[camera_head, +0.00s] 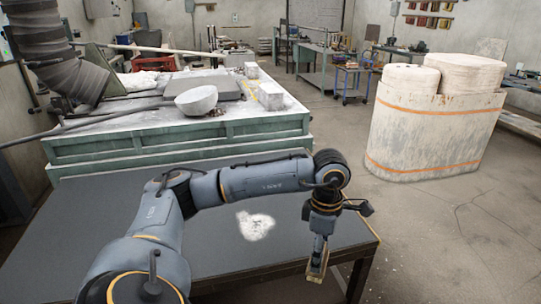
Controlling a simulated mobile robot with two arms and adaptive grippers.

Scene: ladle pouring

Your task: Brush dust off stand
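The stand (80,245) is a dark, flat-topped table in the foreground with a yellowish edge at its right. A patch of white dust (255,225) lies on its top, near the middle. My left arm comes in from the lower left and reaches across above the stand. My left gripper (319,250) points down near the stand's front right edge, to the right of the dust and apart from it. It appears shut on a small tan brush (317,265), which hangs below it; the fingers are small and hard to make out. My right gripper is out of view.
A green workbench (180,143) stands behind the stand, with a pale bowl (196,99), blocks and a thick grey hose (55,55) at its left. A large pale drum-like bundle (435,130) stands at the right. The floor right of the stand is clear.

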